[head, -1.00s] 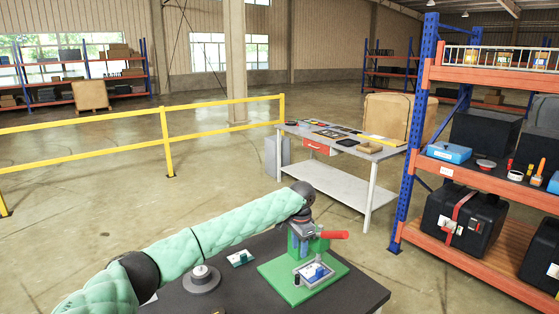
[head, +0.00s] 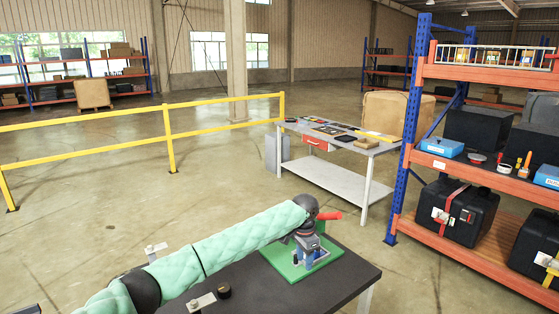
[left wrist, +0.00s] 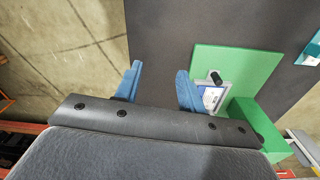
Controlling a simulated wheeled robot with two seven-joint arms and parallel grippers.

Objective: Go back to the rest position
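A work table (head: 345,283) with a dark top stands in front of me. On it is a green fixture (head: 275,259) with a red handle (head: 328,216), partly hidden by my left arm. My left gripper (head: 309,249) hangs over the fixture in the head view. In the left wrist view its two blue fingers (left wrist: 157,86) are apart with nothing between them. The green plate (left wrist: 240,65) with a grey and blue-white part (left wrist: 212,97) is beside and below the right-hand finger; contact cannot be told. My right gripper is not in view.
A blue and orange shelf (head: 415,140) with black cases stands at the right. A grey side table (head: 335,180) is behind the work table. A yellow rail (head: 167,140) crosses the left. A black round piece (head: 224,291) shows near my arm. Open floor lies between.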

